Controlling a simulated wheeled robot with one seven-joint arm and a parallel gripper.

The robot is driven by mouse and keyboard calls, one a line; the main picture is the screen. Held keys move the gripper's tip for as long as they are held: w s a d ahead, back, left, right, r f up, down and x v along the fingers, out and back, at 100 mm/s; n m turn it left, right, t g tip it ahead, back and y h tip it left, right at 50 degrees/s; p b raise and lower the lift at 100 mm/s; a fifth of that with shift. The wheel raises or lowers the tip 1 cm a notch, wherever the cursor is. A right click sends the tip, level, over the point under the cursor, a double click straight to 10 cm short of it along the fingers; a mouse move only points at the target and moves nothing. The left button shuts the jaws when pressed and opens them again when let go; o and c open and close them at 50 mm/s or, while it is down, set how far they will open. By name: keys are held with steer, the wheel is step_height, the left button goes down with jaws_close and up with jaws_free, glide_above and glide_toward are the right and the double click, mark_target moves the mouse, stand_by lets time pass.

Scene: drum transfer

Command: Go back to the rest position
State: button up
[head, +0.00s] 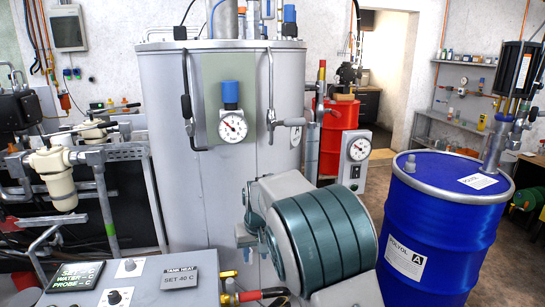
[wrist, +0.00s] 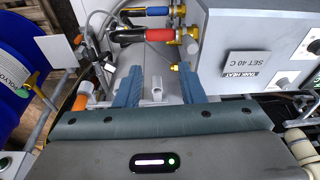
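My gripper (wrist: 155,78) shows in the wrist view as two blue fingers set well apart. It is open, and nothing is clearly held; a small pale tube end (wrist: 155,92) shows between the fingers. Beyond the fingertips are a red-sleeved fitting (wrist: 131,35) and a blue-sleeved one (wrist: 153,12), apart from the fingers. In the head view my green-and-grey arm fills the lower middle, in front of the large grey tank (head: 250,170), and its links mostly hide the gripper.
A blue drum (head: 425,240) stands at the right, with a pump on top. The control box (head: 180,278), labelled TANK HEAT, is at the lower left. A red drum (head: 340,125) and a gauge box (head: 352,155) stand behind my arm. Pipework with a cream filter (head: 54,175) is at the left.

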steer(key=s+d+r+m, duration=0.1)
steer(key=s+d+r, duration=0.3)
steer(key=s+d, duration=0.3)
steer(key=s+d+r+m, duration=0.1)
steer(key=s+d+r, duration=0.4)
steer(key=s+d, duration=0.2)
steer(key=s+d+f, duration=0.1)
steer(key=s+d, duration=0.2)
steer(key=s, duration=0.5)
steer(key=s+d+m+t+h, duration=0.1)
steer(key=s+d, duration=0.2)
steer(key=s, duration=0.5)
steer(key=shift+s+d+f, duration=0.2)
steer(key=shift+s+f, duration=0.15)
